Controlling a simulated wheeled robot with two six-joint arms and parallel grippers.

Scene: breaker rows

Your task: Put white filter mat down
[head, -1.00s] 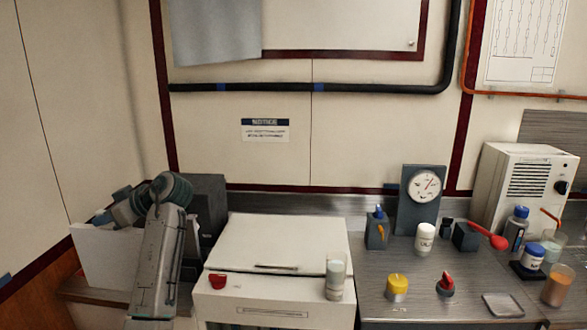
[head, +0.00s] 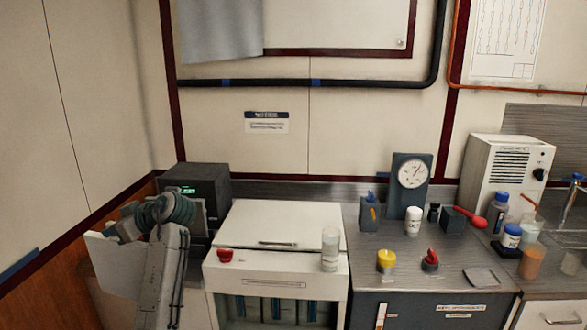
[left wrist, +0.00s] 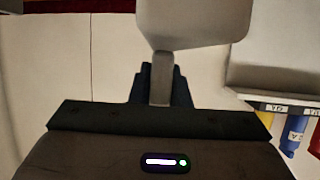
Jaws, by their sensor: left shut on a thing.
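The white filter mat (head: 104,262) is a flat pale panel at the left of the head view, hanging tilted beside my left arm. My left gripper (head: 112,234) is shut on its upper edge, and my wrist and forearm hide part of it. In the left wrist view the mat (left wrist: 195,22) fills the top middle, with a narrow tab running down between the dark fingers of the gripper (left wrist: 162,88). The mat is held up, and I cannot tell whether its lower edge touches anything. My right gripper is not in view.
A white cabinet (head: 280,262) with blue-labelled binders below stands right of my left arm; a red knob (head: 225,255) and a glass (head: 331,248) are on it. A black box (head: 195,183) with a green display stands behind. The steel counter (head: 440,262) holds several small items.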

